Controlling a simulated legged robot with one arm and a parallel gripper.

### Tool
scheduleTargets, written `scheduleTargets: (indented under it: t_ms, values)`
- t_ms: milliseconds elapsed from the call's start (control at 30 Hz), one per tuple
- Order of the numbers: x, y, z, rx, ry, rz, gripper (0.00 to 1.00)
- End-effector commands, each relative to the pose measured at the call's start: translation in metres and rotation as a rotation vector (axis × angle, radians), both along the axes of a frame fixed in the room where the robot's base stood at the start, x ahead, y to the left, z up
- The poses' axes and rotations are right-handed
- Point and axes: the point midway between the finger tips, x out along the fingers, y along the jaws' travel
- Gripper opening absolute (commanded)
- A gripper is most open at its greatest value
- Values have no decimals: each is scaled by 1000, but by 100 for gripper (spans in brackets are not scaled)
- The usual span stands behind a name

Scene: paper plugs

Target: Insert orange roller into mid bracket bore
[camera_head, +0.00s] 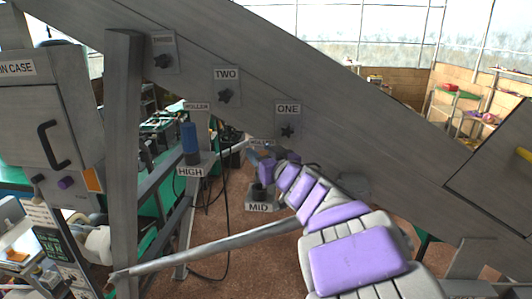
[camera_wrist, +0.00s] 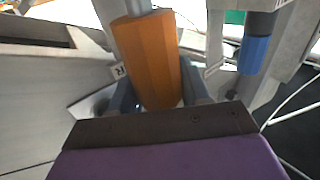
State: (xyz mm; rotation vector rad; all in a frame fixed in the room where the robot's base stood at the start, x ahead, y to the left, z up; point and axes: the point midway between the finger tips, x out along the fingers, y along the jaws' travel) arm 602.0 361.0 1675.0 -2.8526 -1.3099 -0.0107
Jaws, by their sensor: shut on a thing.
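The orange roller (camera_wrist: 152,62) is upright in the wrist view, with a grey shaft (camera_wrist: 131,8) at its top end. My gripper (camera_wrist: 160,100) is shut on the roller, with blue-grey fingers on both sides of it. In the head view my gripper (camera_head: 256,160) is above the bracket labelled MID (camera_head: 259,207), whose dark bore (camera_head: 258,192) faces up. The roller is mostly hidden behind my gripper there. I cannot make out the MID bore in the wrist view, so the roller's alignment with it cannot be told.
A blue roller (camera_head: 189,137) stands in the bracket labelled HIGH (camera_head: 191,171), left of MID; it also shows in the wrist view (camera_wrist: 254,53). A large grey slanted beam (camera_head: 350,120) with black knobs passes above my arm. A grey post (camera_head: 124,170) and dark cables are to the left.

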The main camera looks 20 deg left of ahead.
Motion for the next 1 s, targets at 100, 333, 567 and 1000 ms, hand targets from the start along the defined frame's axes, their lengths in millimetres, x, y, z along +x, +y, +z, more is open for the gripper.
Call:
scheduleTargets:
  t_ms: [100,333,567,1000]
  values:
    - [-1,11,-5,-5,0,5,13]
    - [0,0,-4,1,1,3,0]
    - [0,-11,2,7,1,1,0]
    - [-1,-2,6,2,-1,2,0]
